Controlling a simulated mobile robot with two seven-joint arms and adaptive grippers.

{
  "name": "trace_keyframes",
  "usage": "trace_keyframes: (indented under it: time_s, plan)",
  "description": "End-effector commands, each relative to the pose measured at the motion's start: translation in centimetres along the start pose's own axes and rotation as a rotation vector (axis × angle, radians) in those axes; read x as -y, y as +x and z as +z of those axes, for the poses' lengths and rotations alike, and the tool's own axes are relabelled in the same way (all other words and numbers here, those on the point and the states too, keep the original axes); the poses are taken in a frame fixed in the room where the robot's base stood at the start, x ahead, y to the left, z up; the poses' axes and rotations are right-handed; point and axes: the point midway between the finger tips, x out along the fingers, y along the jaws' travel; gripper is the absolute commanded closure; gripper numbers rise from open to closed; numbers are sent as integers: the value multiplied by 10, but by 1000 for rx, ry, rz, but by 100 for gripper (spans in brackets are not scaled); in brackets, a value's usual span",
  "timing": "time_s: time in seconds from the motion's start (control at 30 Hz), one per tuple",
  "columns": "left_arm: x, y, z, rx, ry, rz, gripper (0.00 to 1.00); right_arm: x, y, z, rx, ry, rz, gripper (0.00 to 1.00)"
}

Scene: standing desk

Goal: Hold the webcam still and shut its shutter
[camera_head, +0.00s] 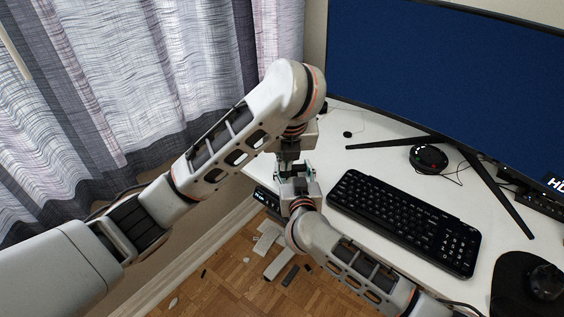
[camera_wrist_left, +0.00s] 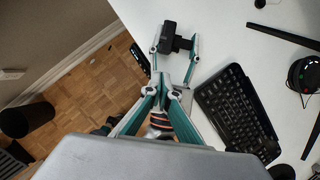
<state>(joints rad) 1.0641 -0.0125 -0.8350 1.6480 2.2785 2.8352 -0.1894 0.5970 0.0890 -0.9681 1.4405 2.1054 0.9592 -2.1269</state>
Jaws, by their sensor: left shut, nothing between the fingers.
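The webcam (camera_wrist_left: 174,38) is a small dark block with a stubby part on its right, seen in the left wrist view. My right gripper (camera_wrist_left: 174,62) has one finger on each side of it and appears to grip it. My left gripper (camera_wrist_left: 160,86) is shut and empty, close below the webcam in that view. In the head view my left gripper (camera_head: 288,163) points down from above and my right gripper (camera_head: 296,178) points up beneath it, by the desk's left edge. The webcam is mostly hidden there, and its shutter cannot be made out.
The white desk (camera_head: 375,150) holds a black keyboard (camera_head: 404,220), a large monitor (camera_head: 450,80) on splayed legs and a round black device (camera_head: 428,158). A curtain (camera_head: 150,90) hangs at left. Small items lie on the wooden floor (camera_head: 235,275).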

Motion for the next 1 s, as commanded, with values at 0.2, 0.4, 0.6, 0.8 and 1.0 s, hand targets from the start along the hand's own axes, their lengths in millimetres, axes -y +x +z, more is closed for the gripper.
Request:
trace_keyframes:
  time_s: [0.2,0.4,0.6,0.8,1.0]
  plan:
    - [-2,19,-4,-13,-4,6,100,0,0,1,2,0,1,72]
    - [-3,48,-4,-13,-1,8,100,0,0,1,2,0,1,72]
    - [-4,70,8,-6,-3,9,100,0,0,1,2,0,1,72]
    - [-4,79,28,-7,-1,9,100,0,0,1,1,0,0,72]
    - [-3,81,35,-6,-1,7,100,0,0,1,1,0,1,72]
